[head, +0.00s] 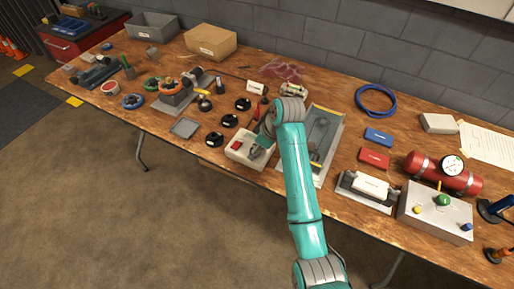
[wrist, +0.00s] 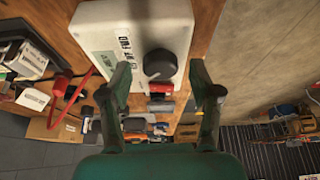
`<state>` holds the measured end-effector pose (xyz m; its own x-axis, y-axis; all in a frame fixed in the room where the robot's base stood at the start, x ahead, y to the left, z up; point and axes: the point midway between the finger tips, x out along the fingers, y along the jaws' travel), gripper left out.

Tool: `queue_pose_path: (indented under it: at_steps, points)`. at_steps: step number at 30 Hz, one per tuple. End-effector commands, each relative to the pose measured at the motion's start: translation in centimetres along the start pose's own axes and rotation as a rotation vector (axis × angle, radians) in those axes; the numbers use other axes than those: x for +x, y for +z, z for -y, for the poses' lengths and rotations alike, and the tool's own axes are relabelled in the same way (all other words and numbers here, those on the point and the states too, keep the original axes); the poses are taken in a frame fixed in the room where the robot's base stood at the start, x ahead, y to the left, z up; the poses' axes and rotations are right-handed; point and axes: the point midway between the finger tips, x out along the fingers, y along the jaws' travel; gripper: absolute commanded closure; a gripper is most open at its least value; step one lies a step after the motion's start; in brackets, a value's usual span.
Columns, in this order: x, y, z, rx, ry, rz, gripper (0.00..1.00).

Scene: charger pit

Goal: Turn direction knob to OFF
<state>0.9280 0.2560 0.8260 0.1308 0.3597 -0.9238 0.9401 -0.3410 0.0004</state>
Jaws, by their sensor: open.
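A pale box (head: 240,157) sits at the front edge of the wooden bench, with a red part on its top left. In the wrist view the box (wrist: 105,25) carries a round black knob (wrist: 160,64), a red part (wrist: 160,89) beside it and printed lettering that I cannot read surely. My gripper (wrist: 160,68) is open, one finger on each side of the knob, with gaps visible on both sides. In the head view my gripper (head: 263,139) is over the right part of the box and hides the knob. I cannot tell where the knob points.
A grey tray (head: 324,117) lies right of the box, behind my arm. Several black round parts (head: 229,121) lie to the left. A grey box with coloured knobs (head: 436,212) and a red cylinder (head: 440,172) stand at the right. The floor in front is clear.

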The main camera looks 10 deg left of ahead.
Motion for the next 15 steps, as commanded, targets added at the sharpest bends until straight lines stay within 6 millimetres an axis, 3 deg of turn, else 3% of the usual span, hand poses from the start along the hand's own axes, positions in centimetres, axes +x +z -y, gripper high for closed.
queue_pose_path:
  at_steps: [10,15]
  points:
    - [0.41,0.02,0.02,0.000,0.000,0.000,0.37]
    - [0.40,0.02,0.01,0.000,0.000,0.000,0.79]
